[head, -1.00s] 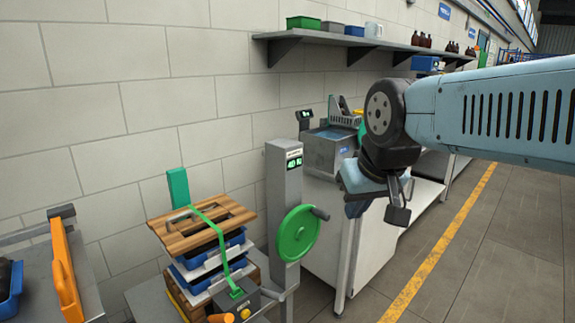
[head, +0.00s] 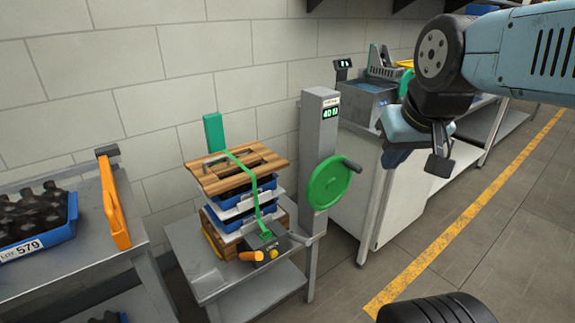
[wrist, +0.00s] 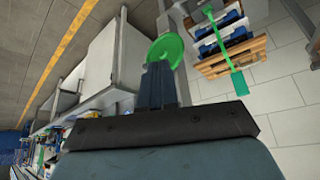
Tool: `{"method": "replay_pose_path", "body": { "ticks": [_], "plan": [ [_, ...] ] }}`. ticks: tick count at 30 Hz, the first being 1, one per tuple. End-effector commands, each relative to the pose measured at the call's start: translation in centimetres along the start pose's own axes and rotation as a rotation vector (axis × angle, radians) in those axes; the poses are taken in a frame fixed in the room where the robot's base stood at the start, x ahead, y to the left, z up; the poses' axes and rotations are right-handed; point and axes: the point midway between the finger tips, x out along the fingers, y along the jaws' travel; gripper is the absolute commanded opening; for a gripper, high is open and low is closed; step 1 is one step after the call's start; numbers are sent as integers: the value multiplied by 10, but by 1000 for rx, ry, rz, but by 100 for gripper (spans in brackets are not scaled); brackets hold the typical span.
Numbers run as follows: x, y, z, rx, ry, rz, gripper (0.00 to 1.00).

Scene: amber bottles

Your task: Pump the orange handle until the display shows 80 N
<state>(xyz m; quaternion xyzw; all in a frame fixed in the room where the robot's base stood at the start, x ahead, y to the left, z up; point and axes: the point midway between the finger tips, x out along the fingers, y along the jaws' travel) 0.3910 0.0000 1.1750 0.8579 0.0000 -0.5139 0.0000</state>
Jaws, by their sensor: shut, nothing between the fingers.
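A strapped stack of blue trays and wooden boards (head: 245,172) stands on a small grey cart. A dark tensioner (head: 266,243) sits on the green strap at its front, with an orange handle (head: 250,256) pointing left. A grey post (head: 314,210) behind it carries a small display (head: 330,113) that appears to read 40 N. A green handwheel (head: 328,183) is on the post; it also shows in the wrist view (wrist: 166,50). My gripper (head: 438,165) is shut and empty, up to the right of the handwheel and well apart from the handle. The handle is not distinguishable in the wrist view.
A grey table (head: 85,235) at left holds a blue crate of dark bottles (head: 38,218) and an upright orange bar (head: 113,202). Open floor with a yellow line (head: 470,215) lies to the right.

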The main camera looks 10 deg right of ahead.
Motion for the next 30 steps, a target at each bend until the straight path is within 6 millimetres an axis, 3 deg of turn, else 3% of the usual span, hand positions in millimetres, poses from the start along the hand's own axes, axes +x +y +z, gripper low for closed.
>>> {"method": "replay_pose_path", "body": {
  "ticks": [5, 11, 30],
  "plan": [
    [4, -3, -7, -11, -12, -4, 0],
    [19, -14, -29, -47, -53, -18, 0],
    [102, -72, -99, -188, -204, -72, 0]
  ]
}}
